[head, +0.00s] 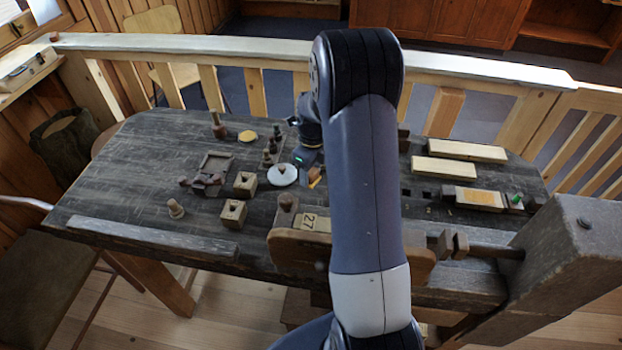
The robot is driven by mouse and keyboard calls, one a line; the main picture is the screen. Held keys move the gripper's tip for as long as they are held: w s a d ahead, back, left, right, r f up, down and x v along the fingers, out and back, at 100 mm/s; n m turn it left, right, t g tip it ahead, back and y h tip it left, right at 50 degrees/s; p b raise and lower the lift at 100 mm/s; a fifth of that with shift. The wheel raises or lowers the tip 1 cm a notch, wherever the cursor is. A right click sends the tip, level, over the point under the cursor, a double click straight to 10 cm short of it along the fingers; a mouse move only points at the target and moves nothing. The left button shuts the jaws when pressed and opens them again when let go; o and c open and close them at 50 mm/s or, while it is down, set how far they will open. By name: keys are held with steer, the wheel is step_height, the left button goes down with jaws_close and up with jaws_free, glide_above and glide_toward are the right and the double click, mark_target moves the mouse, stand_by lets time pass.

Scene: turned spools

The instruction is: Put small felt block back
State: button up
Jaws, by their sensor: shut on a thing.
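My gripper (315,172) is over the middle of the dark workbench, just right of a round white disc. It is partly hidden behind my own arm. It is shut on a small brown piece with an orange face (316,182), which I take for the small felt block. Only a little of the block shows at the fingertips. I cannot tell whether it touches the bench top.
The workbench (130,190) holds the white disc (282,175), a yellow disc (247,136), two drilled wooden blocks (245,183) (233,213), and a dark square frame (216,161). Pale bars (445,170) lie right of my arm. A grey strip (150,236) lines the front left edge.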

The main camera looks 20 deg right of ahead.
mark_target(311, 180)
steer(key=shift+f, duration=1.7)
steer(key=shift+f, duration=0.15)
steer(key=o, duration=1.2)
steer(key=r, duration=1.2)
steer(key=shift+w+d+r+b, duration=0.1)
steer(key=shift+d+r+b, duration=0.1)
steer(key=shift+d+b, duration=0.15)
